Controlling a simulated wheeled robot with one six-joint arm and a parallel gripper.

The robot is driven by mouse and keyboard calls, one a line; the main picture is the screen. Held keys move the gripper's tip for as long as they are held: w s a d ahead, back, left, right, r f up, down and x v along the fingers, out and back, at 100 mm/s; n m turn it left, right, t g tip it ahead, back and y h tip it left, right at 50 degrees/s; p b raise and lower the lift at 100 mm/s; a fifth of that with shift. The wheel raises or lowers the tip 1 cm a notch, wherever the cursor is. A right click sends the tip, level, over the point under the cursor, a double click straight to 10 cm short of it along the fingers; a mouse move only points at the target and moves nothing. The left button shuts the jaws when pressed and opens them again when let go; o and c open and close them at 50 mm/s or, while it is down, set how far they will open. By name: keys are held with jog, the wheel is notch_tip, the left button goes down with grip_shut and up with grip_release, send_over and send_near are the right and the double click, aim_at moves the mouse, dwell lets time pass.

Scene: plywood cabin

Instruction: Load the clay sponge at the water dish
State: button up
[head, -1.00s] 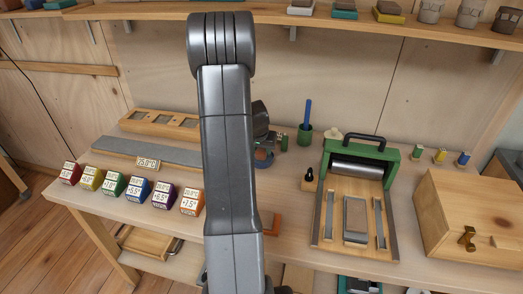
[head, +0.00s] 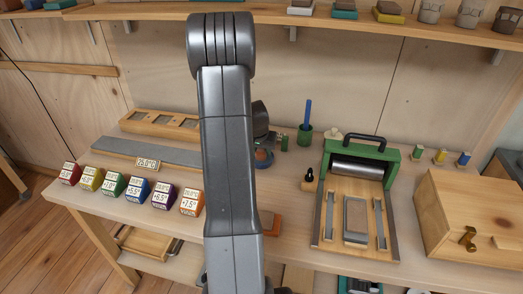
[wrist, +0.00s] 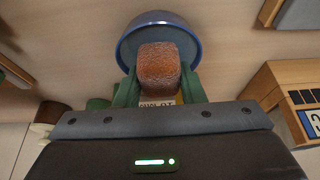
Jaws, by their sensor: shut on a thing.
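The clay sponge (wrist: 158,66) is a rough brown-orange block in the wrist view. My gripper (wrist: 159,78) is shut on it, with a green finger on each side. The water dish (wrist: 128,42), round with a blue rim, lies just beyond the sponge, which overlaps its opening in the picture. I cannot tell whether the sponge touches the dish or any water.
A green-framed roller press (head: 362,165) stands right of the dish, with a wooden box (head: 470,215) farther right. A green pot with a blue stick (head: 305,133) stands behind. Several coloured label blocks (head: 138,190) line the left front. A terracotta block (head: 271,223) is partly hidden by my arm.

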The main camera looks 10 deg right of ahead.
jog(key=shift+r+p, duration=1.95)
jog(key=shift+r, duration=1.55)
